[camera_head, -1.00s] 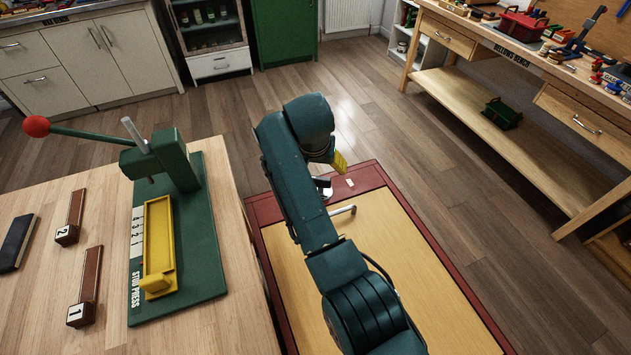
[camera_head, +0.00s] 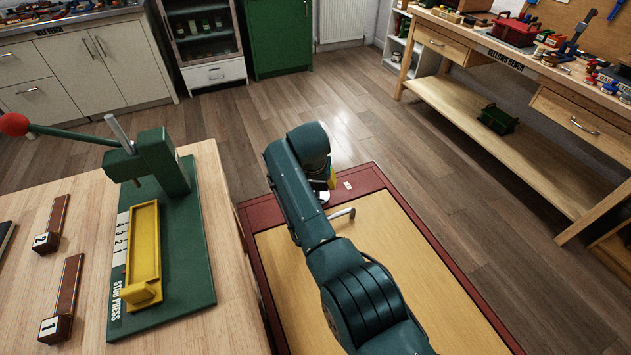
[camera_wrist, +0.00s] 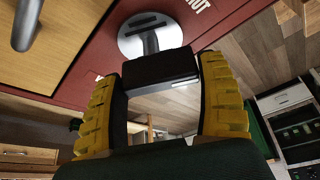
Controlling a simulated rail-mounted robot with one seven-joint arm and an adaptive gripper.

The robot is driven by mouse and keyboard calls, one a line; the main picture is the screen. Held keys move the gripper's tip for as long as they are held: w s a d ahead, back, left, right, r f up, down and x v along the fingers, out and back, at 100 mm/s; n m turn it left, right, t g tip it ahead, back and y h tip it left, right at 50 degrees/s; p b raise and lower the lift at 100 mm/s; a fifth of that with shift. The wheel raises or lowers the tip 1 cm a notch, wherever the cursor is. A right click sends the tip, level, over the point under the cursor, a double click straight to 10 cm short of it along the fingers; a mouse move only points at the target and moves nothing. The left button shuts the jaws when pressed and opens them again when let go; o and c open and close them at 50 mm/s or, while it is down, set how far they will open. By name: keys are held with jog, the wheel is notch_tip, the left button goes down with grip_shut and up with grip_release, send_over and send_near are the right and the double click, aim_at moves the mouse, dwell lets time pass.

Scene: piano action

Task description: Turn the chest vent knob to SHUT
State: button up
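The chest vent knob has a silver round plate (camera_wrist: 143,32), a short stem and a black grip (camera_wrist: 160,67). It sits on the chest's dark red border (camera_wrist: 230,18). In the wrist view the black grip lies between the yellow fingertips of my gripper (camera_wrist: 163,72), with no clear gap at either side. Part of a white word, likely SHUT, shows beyond the plate. In the head view my arm hides most of the knob; a bit of the plate (camera_head: 325,196) shows below one yellow finger of my gripper (camera_head: 331,180).
A silver curved handle (camera_head: 341,213) stands on the chest's tan panel (camera_head: 400,255), close to the knob. The stud press (camera_head: 160,165) is on the wooden table at left. The bellows bench (camera_head: 520,75) is at right. Open floor lies behind the chest.

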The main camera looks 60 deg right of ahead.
jog(key=c, duration=0.6)
jog(key=shift+o, duration=0.2)
jog(key=shift+r, duration=0.1)
jog(key=shift+r+p, duration=0.15)
jog(key=shift+p, duration=0.35)
jog(key=shift+n+p, duration=0.3)
jog(key=shift+p, duration=0.1)
jog(key=n+t+p, duration=0.1)
jog(key=p, duration=0.2)
jog(key=shift+r+n, duration=0.2)
jog(key=shift+n, duration=0.2)
jog(key=shift+f+n+t+y+p, duration=0.15)
jog(key=shift+n+t+y+p, duration=0.15)
jog(key=shift+n+p, duration=0.5)
jog(key=shift+f+n+t+y+p, duration=0.1)
jog(key=shift+n+t+y+p, duration=0.25)
jog(key=shift+n, duration=0.65)
jog(key=shift+a, duration=0.1)
jog(key=o, duration=1.2)
jog(key=shift+f, duration=0.1)
jog(key=shift+c, duration=0.2)
